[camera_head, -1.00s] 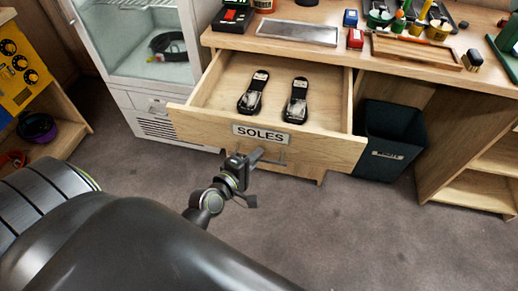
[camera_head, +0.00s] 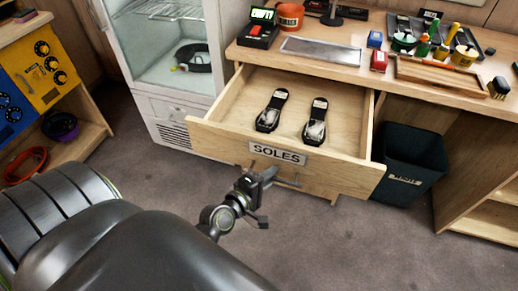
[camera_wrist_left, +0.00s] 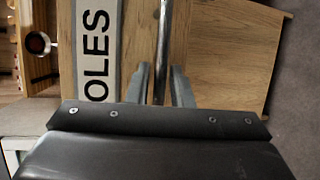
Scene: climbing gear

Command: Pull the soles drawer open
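The soles drawer (camera_head: 232,139) is a light wooden drawer under the workbench, pulled well out. A white label (camera_head: 277,153) on its front reads SOLES. Two black soles (camera_head: 271,111) (camera_head: 315,121) lie inside it. A metal bar handle (camera_head: 288,182) runs along the front below the label. My left gripper (camera_head: 268,175) is at the handle's left part. In the left wrist view, the bar (camera_wrist_left: 162,45) passes between the two fingers (camera_wrist_left: 161,82), which sit close on both sides of it. My right gripper is not in view.
The workbench top (camera_head: 345,67) holds small tools and trays. A dark bin (camera_head: 412,150) stands right of the drawer, a glass-fronted cabinet (camera_head: 168,104) left of it. A shelf unit (camera_head: 88,140) is at far left. Grey floor in front is clear.

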